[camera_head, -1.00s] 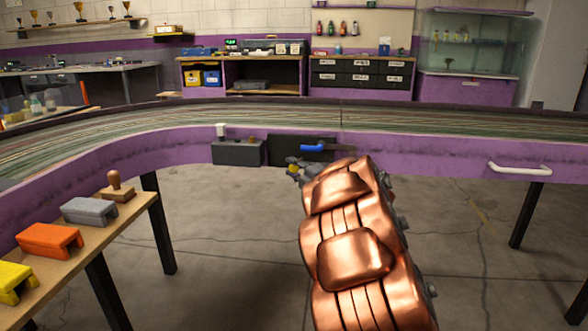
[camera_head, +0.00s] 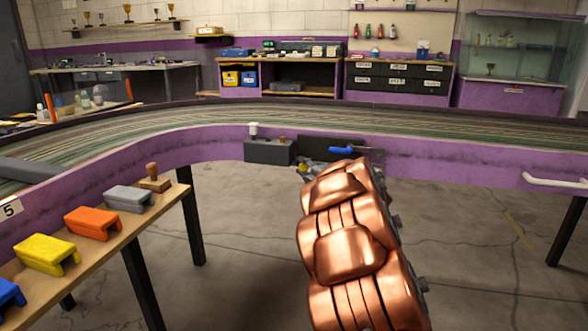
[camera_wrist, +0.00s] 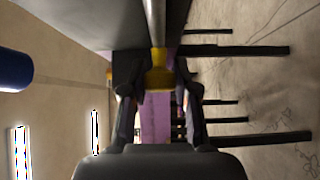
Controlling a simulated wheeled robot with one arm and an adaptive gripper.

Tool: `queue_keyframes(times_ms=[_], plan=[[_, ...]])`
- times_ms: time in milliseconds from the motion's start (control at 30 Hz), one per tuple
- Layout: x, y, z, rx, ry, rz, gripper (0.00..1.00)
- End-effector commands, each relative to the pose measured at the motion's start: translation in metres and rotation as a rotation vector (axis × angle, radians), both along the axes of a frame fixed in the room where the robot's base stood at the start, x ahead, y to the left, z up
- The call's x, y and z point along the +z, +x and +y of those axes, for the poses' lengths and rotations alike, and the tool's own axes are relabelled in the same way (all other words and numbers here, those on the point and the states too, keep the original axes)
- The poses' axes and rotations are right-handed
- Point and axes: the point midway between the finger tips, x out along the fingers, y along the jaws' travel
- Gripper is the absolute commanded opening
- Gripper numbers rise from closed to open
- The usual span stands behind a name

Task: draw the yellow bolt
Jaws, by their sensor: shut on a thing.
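My gripper (camera_wrist: 160,105) is shut on the yellow bolt (camera_wrist: 160,76), whose yellow end sits between the two fingers in the wrist view. A grey metal rod (camera_wrist: 156,22) runs from the yellow part to the top of that view. In the head view my gripper (camera_head: 312,170) is small, below the dark panel (camera_head: 318,144) on the purple track wall, and my copper-coloured arm hides part of it. A blue handle (camera_head: 341,150) sticks out at the panel above my gripper. A blue rounded end also shows at the left of the wrist view (camera_wrist: 14,64).
A grey box (camera_head: 268,152) is on the track wall left of the panel. A wooden side table (camera_head: 160,215) at the left holds yellow (camera_head: 46,252), orange (camera_head: 92,222) and grey (camera_head: 128,197) blocks and a wooden stamp (camera_head: 153,178). The floor (camera_head: 480,270) at the right is clear.

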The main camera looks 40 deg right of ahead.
Motion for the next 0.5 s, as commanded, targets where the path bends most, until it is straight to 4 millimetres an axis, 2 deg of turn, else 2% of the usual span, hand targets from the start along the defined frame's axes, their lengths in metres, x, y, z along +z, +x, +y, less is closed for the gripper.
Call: queue_keyframes(times_ms=[200, 233, 467, 500], plan=[[0.0017, 0.0029, 0.0045, 0.010, -0.002, -0.004, 0.00], [0.0018, 0.0031, 0.0046, 0.011, -0.002, -0.004, 0.30], [0.0013, 0.0020, 0.0029, 0.007, -0.001, -0.003, 0.54], [0.0012, 0.0017, 0.0025, 0.007, -0.001, -0.003, 0.54]])
